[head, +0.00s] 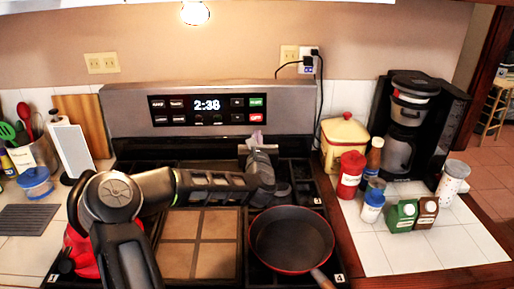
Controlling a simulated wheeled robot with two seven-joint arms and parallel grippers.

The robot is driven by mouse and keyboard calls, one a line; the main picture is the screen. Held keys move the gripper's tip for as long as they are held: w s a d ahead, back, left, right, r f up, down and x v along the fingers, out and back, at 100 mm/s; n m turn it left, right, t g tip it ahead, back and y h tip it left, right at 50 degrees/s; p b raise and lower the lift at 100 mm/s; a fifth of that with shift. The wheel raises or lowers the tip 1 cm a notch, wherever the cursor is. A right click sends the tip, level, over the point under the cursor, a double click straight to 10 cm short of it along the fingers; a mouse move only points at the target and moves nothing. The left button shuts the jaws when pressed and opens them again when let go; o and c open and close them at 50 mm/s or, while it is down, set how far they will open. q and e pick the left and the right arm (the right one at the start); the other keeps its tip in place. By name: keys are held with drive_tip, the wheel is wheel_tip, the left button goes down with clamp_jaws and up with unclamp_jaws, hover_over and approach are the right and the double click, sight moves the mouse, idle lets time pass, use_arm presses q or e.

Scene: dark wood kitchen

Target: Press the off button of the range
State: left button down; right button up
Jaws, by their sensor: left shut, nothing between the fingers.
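The range (290,100) has an upright back panel with a dark control strip and a clock reading 2:38. The red off button (256,118) is at the lower right of the strip, below a green button (256,102). My left arm reaches in from the left over the cooktop. My left gripper (256,142) is shut and empty, pointing up toward the panel. Its tips show just below the red button, apart from it in the picture; the exact depth gap is hard to tell. My right gripper is not in view.
A dark pan (291,240) sits on the front right of the cooktop, beside a tiled square (200,243). To the right stand a yellow canister (344,140), a red bottle (350,175), small jars and a coffee maker (405,130). Utensils and a wooden board (83,125) are at left.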

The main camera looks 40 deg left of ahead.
use_arm(q)
drive_tip(key=shift+v, duration=1.55)
drive_tip(key=shift+f, duration=0.1)
